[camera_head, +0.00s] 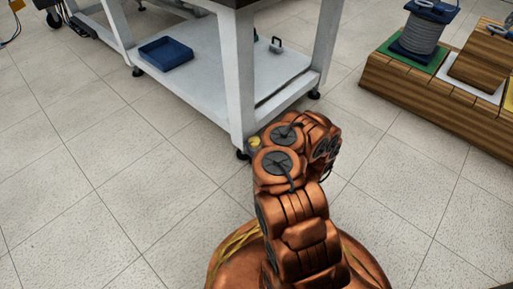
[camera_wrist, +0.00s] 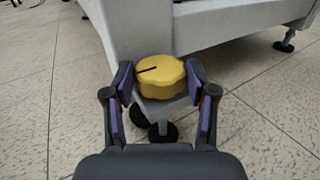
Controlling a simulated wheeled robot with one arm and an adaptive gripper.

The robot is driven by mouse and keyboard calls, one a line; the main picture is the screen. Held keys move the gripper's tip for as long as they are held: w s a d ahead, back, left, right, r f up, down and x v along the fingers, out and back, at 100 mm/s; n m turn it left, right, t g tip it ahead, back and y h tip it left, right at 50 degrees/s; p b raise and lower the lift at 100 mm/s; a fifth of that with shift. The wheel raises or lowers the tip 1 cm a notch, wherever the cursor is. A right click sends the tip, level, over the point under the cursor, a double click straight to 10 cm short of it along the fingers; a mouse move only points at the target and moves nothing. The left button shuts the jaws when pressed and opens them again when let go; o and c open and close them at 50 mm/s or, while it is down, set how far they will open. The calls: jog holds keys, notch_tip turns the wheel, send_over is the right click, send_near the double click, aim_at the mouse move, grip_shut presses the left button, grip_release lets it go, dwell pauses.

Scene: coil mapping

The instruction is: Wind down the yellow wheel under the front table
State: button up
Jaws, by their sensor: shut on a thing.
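The yellow wheel (camera_wrist: 160,78) is a round knob with a dark line on its top, at the foot of a table leg. My gripper (camera_wrist: 162,90) is shut on it, with a purple-padded finger on each side of its rim. In the head view only a small part of the yellow wheel (camera_head: 255,142) shows, beside my copper arm, which hides my gripper there. The front table (camera_head: 239,85) is white-grey with a lower shelf and stands on dark feet. A dark round foot (camera_wrist: 163,132) shows below the wheel.
A blue tray (camera_head: 166,53) and a dark handle-like item (camera_head: 276,44) lie on the table's lower shelf. A wooden platform (camera_head: 425,95) with a grey spool (camera_head: 421,35) stands at the right. The tiled floor (camera_head: 90,170) at the left is clear.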

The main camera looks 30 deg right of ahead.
jog(key=shift+a+m+g+h+b, duration=0.1)
jog(key=shift+m+g+h+b, duration=0.25)
jog(key=shift+m+h, duration=0.55)
jog(key=o, duration=1.2)
jog(key=shift+c, duration=0.2)
jog(key=shift+r, duration=0.1)
jog(key=shift+w+r, duration=0.1)
jog(key=shift+r, duration=4.8)
